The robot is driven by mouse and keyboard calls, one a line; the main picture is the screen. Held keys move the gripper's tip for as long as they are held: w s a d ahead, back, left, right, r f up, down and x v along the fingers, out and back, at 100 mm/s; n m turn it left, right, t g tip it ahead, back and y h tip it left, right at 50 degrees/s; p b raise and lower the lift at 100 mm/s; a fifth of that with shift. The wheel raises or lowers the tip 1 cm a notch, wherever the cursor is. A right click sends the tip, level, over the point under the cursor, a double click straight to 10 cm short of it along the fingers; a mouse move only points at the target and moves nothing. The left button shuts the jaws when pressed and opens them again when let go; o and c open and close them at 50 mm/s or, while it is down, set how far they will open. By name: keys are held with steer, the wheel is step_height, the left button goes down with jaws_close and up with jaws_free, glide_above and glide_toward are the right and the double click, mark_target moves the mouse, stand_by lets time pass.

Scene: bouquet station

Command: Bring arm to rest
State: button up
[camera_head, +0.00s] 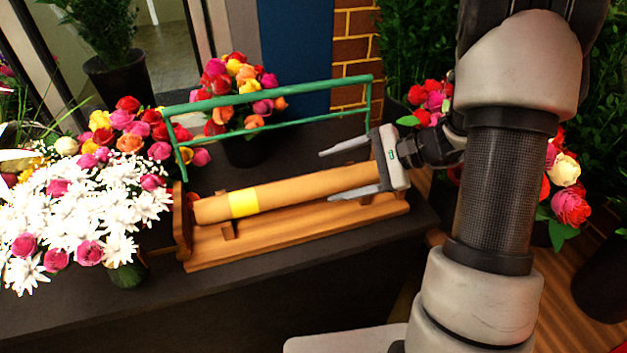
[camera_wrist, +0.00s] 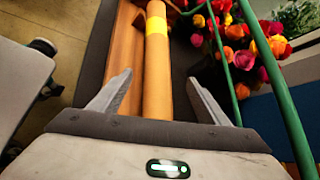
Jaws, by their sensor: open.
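My gripper (camera_head: 352,168) is open at the right end of a brown paper roll (camera_head: 310,190) with a yellow band. In the wrist view, the fingers of my gripper (camera_wrist: 160,100) stand apart on either side of the roll (camera_wrist: 157,75), with visible gaps. The roll lies along a wooden cradle (camera_head: 300,233), tilted slightly in the head view. I cannot tell from the head view how high the fingers are above the cradle. My arm comes in from the right.
A green rail frame (camera_head: 270,94) stands behind the roll, close to my gripper. White flowers (camera_head: 75,220) stand left of the cradle, and a mixed bouquet (camera_head: 240,90) stands behind the rail. The dark counter (camera_head: 300,290) is bare in front. Potted roses (camera_head: 572,205) are at the right.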

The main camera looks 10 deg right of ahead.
steer(key=v, duration=0.8)
steer(key=s+a+r+n+g+h+p, duration=0.4)
steer(key=s+a+r+n, duration=0.3)
steer(key=s+r, duration=0.35)
steer(key=s+d+r+n+t+h+p, duration=0.2)
steer(key=s+r+n+t+h, duration=0.3)
steer(key=s+r+n+h, duration=0.2)
steer(key=shift+s+t, duration=0.3)
steer(key=shift+t, duration=0.1)
steer(key=shift+d+r, duration=0.1)
